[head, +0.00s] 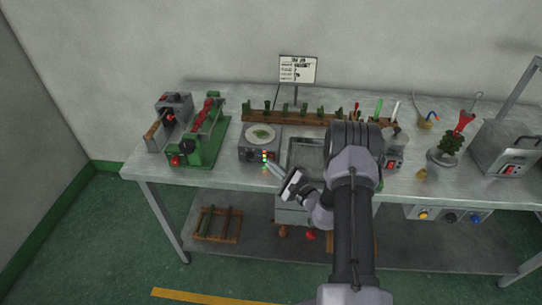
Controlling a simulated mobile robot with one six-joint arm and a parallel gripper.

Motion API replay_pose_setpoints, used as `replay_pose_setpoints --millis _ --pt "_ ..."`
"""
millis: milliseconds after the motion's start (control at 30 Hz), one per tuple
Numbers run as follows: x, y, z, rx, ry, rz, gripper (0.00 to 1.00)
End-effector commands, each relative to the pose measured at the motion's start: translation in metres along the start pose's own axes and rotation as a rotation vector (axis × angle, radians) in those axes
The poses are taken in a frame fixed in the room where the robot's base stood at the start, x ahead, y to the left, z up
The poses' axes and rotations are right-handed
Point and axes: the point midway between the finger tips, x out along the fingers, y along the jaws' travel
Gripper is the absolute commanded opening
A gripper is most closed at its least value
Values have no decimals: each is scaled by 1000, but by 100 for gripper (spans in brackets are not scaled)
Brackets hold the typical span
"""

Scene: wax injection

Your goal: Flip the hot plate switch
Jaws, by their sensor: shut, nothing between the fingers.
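My gripper (273,168) is shut and empty, its tips by the front edge of the bench near a grey box (258,151). This box has a round pale plate on top with small green pieces on it. Small red, green and orange spots show at its front right corner, close to my fingertips. Another small grey box (394,157) with a red switch stands right of my arm, with a vessel on top, partly hidden by the arm. I cannot tell for sure which box is the hot plate. No switch is clear on the left box; touching cannot be told.
A green machine (207,146) and a grey machine (174,112) stand at the left. A wooden rack (262,117) with green pieces runs along the back, below a sign (298,69). A metal tray (303,152) lies beside my arm. A machine with a red switch (508,169) stands at right.

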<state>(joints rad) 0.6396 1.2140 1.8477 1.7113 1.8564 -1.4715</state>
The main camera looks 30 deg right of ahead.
Motion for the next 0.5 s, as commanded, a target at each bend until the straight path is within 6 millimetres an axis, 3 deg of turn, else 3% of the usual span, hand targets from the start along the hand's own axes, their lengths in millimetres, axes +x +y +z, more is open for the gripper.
replay_pose_setpoints --millis 500 --pt "6 -5 -4 -1 0 -1 0"
